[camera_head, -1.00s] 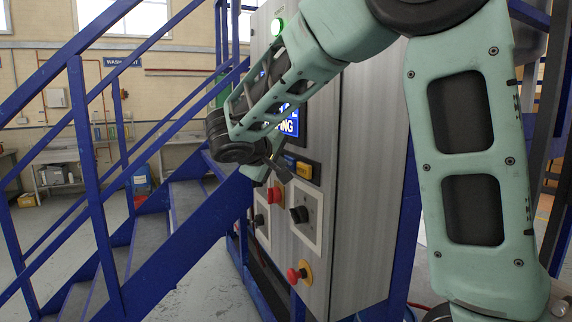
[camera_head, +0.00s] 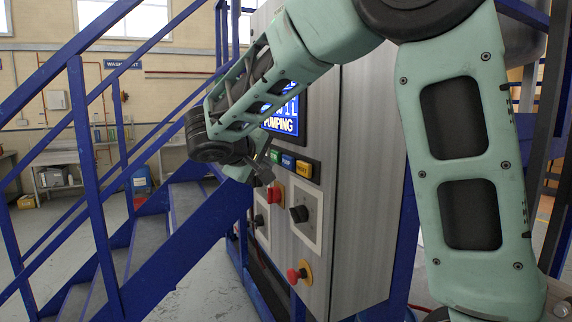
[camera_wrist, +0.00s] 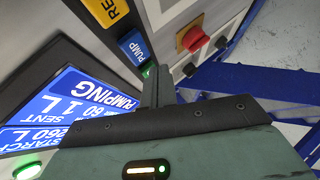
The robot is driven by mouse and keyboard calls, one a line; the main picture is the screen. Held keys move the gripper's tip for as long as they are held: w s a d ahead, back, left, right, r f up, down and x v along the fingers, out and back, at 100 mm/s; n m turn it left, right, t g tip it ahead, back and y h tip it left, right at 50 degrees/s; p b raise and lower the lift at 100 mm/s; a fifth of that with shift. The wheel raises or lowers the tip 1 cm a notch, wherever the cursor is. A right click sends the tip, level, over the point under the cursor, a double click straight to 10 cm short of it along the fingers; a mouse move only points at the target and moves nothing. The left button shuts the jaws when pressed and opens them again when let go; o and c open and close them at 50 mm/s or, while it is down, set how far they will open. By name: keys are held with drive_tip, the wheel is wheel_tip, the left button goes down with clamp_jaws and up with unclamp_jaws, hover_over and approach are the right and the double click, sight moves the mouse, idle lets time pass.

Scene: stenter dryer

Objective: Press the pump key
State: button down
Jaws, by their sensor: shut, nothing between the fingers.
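The blue pump key (camera_head: 288,161) sits in the key row on the cabinet front, between a green key (camera_head: 274,156) and a yellow key (camera_head: 304,168). In the wrist view the pump key (camera_wrist: 132,47), lettered "PUMP", lies just up and left of my fingertips and is uncovered. My gripper (camera_head: 264,174) is shut and empty; in the head view it is left of the keys, apart from the pump key. In the wrist view my gripper (camera_wrist: 152,78) partly covers the green key. The screen (camera_head: 285,115) reads "PUMPING"; in the wrist view it also shows "SENT", "60 1 L" and "STARCH 260 L".
A red switch (camera_head: 274,193), a black knob (camera_head: 299,214) and a red stop button (camera_head: 297,274) on yellow are below the keys. Blue stair rails (camera_head: 90,170) stand left of the cabinet. A green lit button (camera_wrist: 28,171) is beside the screen.

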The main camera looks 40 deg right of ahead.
drive_tip(key=shift+w+a, duration=0.25)
drive_tip(key=shift+a, duration=0.6)
drive_tip(key=shift+w+a, duration=0.2)
drive_tip(key=shift+a, duration=0.6)
drive_tip(key=s+a+f+n+g+y+b, duration=0.2)
drive_tip(key=s+a+f+y, duration=0.4)
drive_tip(key=s+a+f, duration=0.6)
drive_tip(key=s+a+f+n+g+y+b, duration=0.3)
drive_tip(key=s+a+f+y+b, duration=0.3)
drive_tip(key=s+a+f, duration=0.6)
drive_tip(key=s+f+n+b, duration=0.1)
drive_tip(key=s+f, duration=0.4)
drive_tip(key=s, duration=0.1)
drive_tip(key=shift+s+n, duration=0.15)
drive_tip(key=shift+n, duration=0.25)
